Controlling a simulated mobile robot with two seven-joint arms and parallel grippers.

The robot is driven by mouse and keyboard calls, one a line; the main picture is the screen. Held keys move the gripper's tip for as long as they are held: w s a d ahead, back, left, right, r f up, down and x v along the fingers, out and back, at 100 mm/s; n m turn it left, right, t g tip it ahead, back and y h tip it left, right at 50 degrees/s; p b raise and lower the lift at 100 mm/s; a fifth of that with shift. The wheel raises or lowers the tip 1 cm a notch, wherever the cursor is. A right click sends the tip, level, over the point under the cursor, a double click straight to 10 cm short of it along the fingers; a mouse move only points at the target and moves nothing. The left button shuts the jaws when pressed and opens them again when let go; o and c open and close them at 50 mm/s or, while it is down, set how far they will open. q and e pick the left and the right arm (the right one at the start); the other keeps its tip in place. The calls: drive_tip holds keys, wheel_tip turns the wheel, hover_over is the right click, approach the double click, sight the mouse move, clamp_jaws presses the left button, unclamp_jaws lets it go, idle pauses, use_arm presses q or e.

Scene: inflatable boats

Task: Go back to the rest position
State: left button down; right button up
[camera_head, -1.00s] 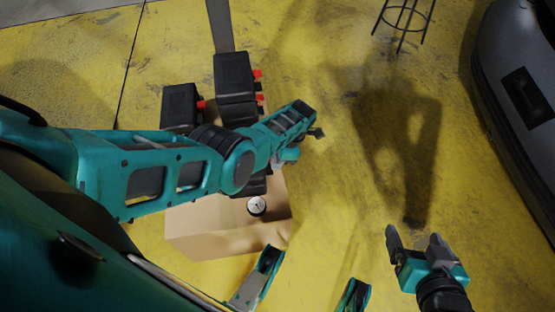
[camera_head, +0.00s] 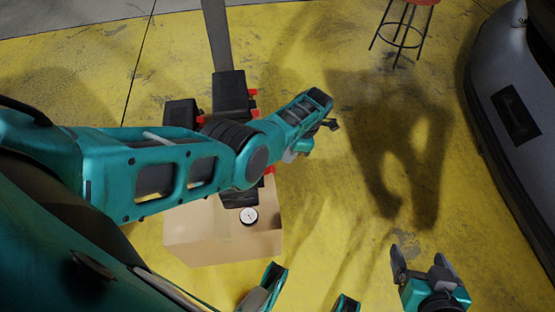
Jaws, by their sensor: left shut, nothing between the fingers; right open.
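My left arm, teal and black, reaches in from the left over the cardboard box. Its gripper (camera_head: 333,124) is at the far end, small and mostly turned away. It is shut and empty, above the yellow floor and apart from other things. My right gripper (camera_head: 422,258) is at the lower right, with its two grey fingers spread and pointing up the picture. It is open and empty over bare floor.
A cardboard box (camera_head: 205,243) holds a round gauge (camera_head: 249,215) and dark items, partly hidden by my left arm. Black cases with red parts (camera_head: 230,90) stand behind. A stool (camera_head: 402,28) stands at the top; a grey inflatable boat (camera_head: 515,80) borders the right. Middle floor is clear.

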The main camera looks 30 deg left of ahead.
use_arm(q)
drive_tip(key=shift+w+d+r, duration=0.35)
drive_tip(key=shift+d+r, duration=0.15)
drive_tip(key=shift+r, duration=0.1)
